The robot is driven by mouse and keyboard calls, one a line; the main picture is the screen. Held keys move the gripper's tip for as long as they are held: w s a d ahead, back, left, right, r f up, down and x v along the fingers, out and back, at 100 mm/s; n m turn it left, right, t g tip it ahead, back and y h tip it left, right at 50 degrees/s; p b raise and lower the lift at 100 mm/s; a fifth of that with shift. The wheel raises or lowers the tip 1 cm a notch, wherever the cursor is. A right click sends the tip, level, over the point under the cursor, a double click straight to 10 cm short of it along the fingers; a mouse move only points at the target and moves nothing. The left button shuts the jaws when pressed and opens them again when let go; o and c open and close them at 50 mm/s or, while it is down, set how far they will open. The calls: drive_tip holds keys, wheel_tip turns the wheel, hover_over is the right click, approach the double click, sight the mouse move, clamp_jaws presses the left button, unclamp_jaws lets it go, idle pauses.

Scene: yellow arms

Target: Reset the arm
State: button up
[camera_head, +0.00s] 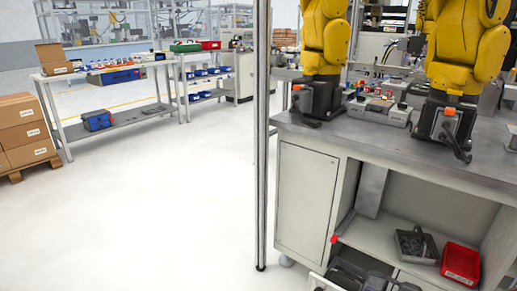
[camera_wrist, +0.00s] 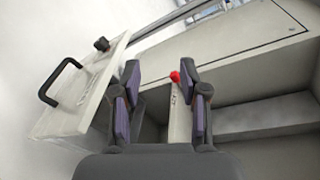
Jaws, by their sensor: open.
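My gripper (camera_wrist: 160,80) shows in the wrist view. Its two dark fingers with purple-grey pads stand apart, and nothing is between the pads. Beyond the fingers are a grey cabinet (camera_wrist: 235,55), a red knob (camera_wrist: 175,77) and a pale panel with a black handle (camera_wrist: 65,115) on the left. The gripper does not show in the head view. How far the gripper is from the cabinet is hard to tell.
A workbench (camera_head: 400,155) with two yellow robot arms (camera_head: 325,35) stands at the right. Its lower shelf holds a red bin (camera_head: 461,263) and a grey tray (camera_head: 417,245). A metal post (camera_head: 262,150) stands beside it. The floor (camera_head: 160,210) is clear at left centre.

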drive_tip(key=a+r+n+g+y+p, duration=0.3)
drive_tip(key=a+r+n+g+p, duration=0.25)
drive_tip(key=a+r, duration=1)
drive_tip(key=s+a+r+n+g+h+p, duration=0.2)
drive_tip(key=s+a+r+n+g+p, duration=0.35)
drive_tip(key=r, duration=0.45)
drive_tip(key=s+a+r+n+g+h+p, duration=0.2)
drive_tip(key=s+a+r+g+p, duration=0.15)
drive_tip(key=s+a+r, duration=0.45)
drive_tip(key=s+d+r+h+p, duration=0.2)
drive_tip(key=s+r+h+p, duration=0.1)
drive_tip(key=s+r+p, duration=0.1)
drive_tip(key=s+d+r+n+t+h+p, duration=0.1)
drive_tip(key=s+d+r+h+p, duration=0.2)
drive_tip(key=s+r, duration=0.3)
drive_tip(key=s+d+r+h+p, duration=0.3)
drive_tip(key=s+r+p, duration=0.3)
drive_tip(key=s, duration=0.3)
drive_tip(key=shift+s+d+n+h, duration=0.2)
drive_tip(key=shift+n+h, duration=0.2)
drive_tip(key=shift+h, duration=0.3)
